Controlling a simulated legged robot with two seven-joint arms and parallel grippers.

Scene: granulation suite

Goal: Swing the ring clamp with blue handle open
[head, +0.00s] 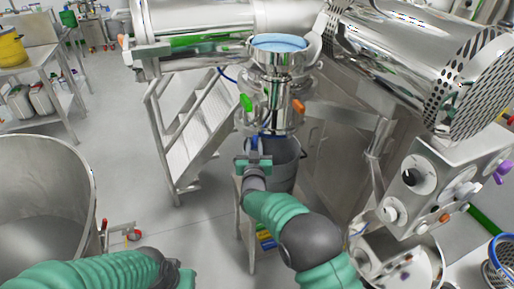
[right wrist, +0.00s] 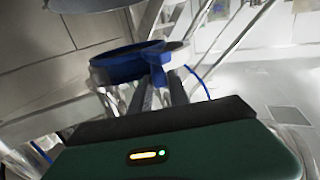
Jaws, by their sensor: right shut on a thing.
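The ring clamp's blue handle (right wrist: 128,66) shows in the right wrist view, between and beyond the fingers of my right gripper (right wrist: 160,82). In the head view my right gripper (head: 261,143) reaches up to the lower part of the steel outlet (head: 275,115). It is shut on the blue handle, which it mostly covers there. The clamp's ring is hard to make out, and I cannot tell whether it is closed. Only part of my left arm shows at the lower left; its gripper is out of the picture.
A green handle (head: 246,102) and an orange handle (head: 298,107) sit close above on the same outlet. A grey bucket (head: 285,160) stands below. Steel steps (head: 190,130) are left of it, a large steel drum (head: 45,190) further left, and a control box (head: 440,180) right.

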